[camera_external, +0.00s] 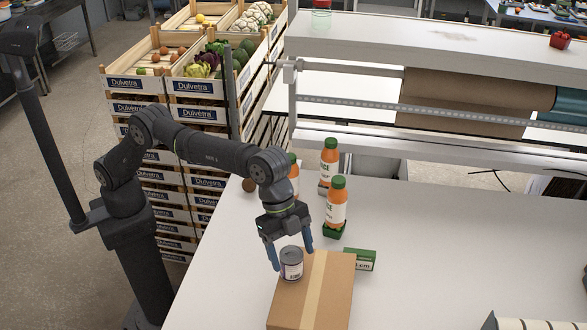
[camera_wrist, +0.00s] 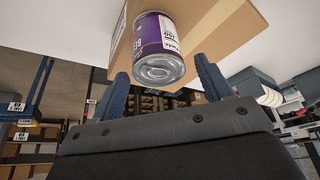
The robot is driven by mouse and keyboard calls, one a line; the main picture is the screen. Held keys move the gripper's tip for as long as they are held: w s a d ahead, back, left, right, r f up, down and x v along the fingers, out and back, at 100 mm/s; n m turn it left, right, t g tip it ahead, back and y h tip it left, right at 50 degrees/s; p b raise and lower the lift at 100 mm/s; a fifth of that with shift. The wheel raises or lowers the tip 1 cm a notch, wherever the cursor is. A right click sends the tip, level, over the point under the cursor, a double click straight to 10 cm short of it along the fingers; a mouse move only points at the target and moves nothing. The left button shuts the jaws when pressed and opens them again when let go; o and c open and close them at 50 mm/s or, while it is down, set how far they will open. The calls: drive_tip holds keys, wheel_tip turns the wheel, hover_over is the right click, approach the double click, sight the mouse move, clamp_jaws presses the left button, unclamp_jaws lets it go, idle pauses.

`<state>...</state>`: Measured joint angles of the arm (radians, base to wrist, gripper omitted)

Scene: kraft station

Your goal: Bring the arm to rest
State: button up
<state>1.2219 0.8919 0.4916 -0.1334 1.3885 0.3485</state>
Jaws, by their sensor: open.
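My gripper (camera_external: 290,254) is above the left part of the cardboard box (camera_external: 324,290) on the white table (camera_external: 420,270). Its blue fingers are spread, one on each side of a purple can with a white label (camera_external: 291,265). The can stands upright on the box near its back left. In the wrist view the can (camera_wrist: 160,48) is beyond and between the fingertips (camera_wrist: 160,88), with gaps visible at both sides. My arm is bent forward over the table from the left.
Orange juice bottles with green caps, one in front (camera_external: 336,205) and one behind (camera_external: 329,163), stand past the box; another is partly hidden by my arm. A green carton (camera_external: 359,260) lies beside the box. Vegetable crates (camera_external: 196,85) are stacked at the back. The table's right is mostly clear.

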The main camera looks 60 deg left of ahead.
drive_tip(key=f, duration=0.3)
drive_tip(key=shift+a+f, duration=0.15)
drive_tip(key=shift+a, duration=0.05)
drive_tip(key=v, duration=1.1)
drive_tip(key=x, duration=1.2)
drive_tip(key=r, duration=0.5)
drive_tip(key=shift+s, duration=0.25)
drive_tip(key=s+a+r, duration=0.3)
drive_tip(key=s+r, duration=0.4)
drive_tip(key=s, duration=0.4)
drive_tip(key=w+a+f, duration=0.1)
drive_tip(key=a+f, duration=0.3)
drive_tip(key=a, duration=0.5)
drive_tip(key=w+a+f+n, duration=0.1)
drive_tip(key=a+f, duration=0.4)
drive_tip(key=a, duration=0.4)
drive_tip(key=w+a+f+n, duration=0.1)
drive_tip(key=a+f, duration=0.3)
drive_tip(key=a, duration=0.5)
drive_tip(key=shift+w+a+f+t, duration=0.2)
drive_tip(key=shift+a+f+t, duration=0.1)
drive_tip(key=shift+a+t, duration=0.1)
